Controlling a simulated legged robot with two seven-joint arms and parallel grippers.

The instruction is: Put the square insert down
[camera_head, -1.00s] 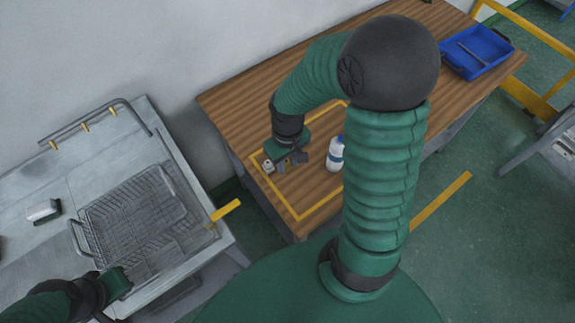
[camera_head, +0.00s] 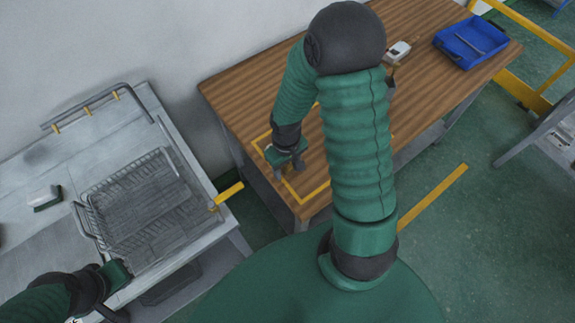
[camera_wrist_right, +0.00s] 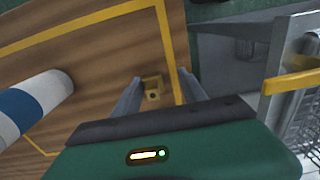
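The square insert (camera_wrist_right: 152,90), a small tan block with a hole, shows in the right wrist view on the wooden table, near a yellow line. It sits between the two fingers of my right gripper (camera_wrist_right: 160,76), with a gap visible on each side. In the head view my right gripper (camera_head: 290,171) points down inside the yellow outline at the table's near left corner, and the insert cannot be made out there. My left gripper (camera_head: 112,282) is at the lower left by the wire basket; its fingers are not clear.
A white and blue bottle (camera_wrist_right: 35,103) is left of the gripper in the right wrist view; my arm hides it in the head view. A blue tray (camera_head: 474,42) and a white device (camera_head: 398,50) are farther back. The wire basket (camera_head: 140,210) sits on the metal bench.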

